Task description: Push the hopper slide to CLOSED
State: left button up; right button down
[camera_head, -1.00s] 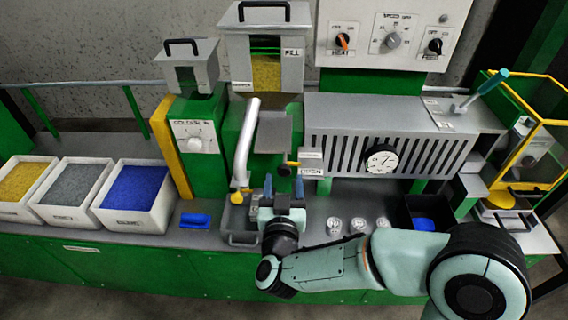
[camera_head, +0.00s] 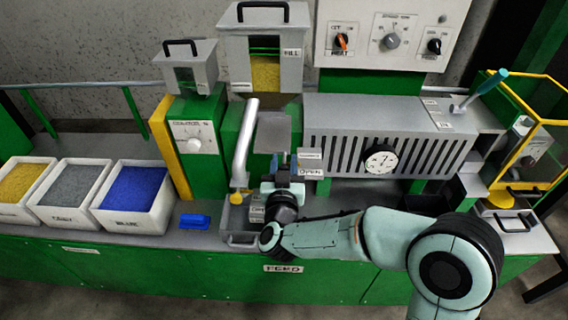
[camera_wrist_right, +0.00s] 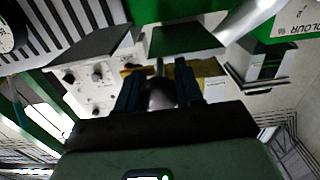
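The feed hopper (camera_head: 265,70) is a grey box with a FILL label and yellow pellets behind its window. Below it, a grey chute (camera_head: 272,132) meets the slide area, beside the label plates, the lower reading OPEN (camera_head: 312,172). My right gripper (camera_head: 280,160) points up at the slide, just left of these plates. In the right wrist view its two dark fingers (camera_wrist_right: 159,88) stand apart, with a rounded grey thing (camera_wrist_right: 160,97) between them; contact cannot be told. The slide's dark knob is hidden behind the gripper in the head view. My left gripper is not in view.
A grey bin (camera_head: 240,238) stands just below my right gripper. The slotted barrel with a gauge (camera_head: 381,161) is to the right. White bins of yellow, grey and blue pellets (camera_head: 133,190) stand at left. A blue piece (camera_head: 194,221) lies on the bench.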

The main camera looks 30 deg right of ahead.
aim_at(285, 146)
jog(key=x, duration=0.6)
jog(key=shift+w+r+p, duration=0.1)
jog(key=shift+w+p, duration=0.05)
jog(key=shift+p, duration=0.15)
jog(key=shift+r, duration=0.1)
jog(key=c, duration=1)
grip_release()
jog(key=shift+d, duration=0.1)
jog(key=shift+o, duration=1.3)
jog(key=shift+w, duration=0.1)
jog(key=v, duration=1.3)
jog(key=shift+s, duration=0.3)
jog(key=shift+f, duration=0.2)
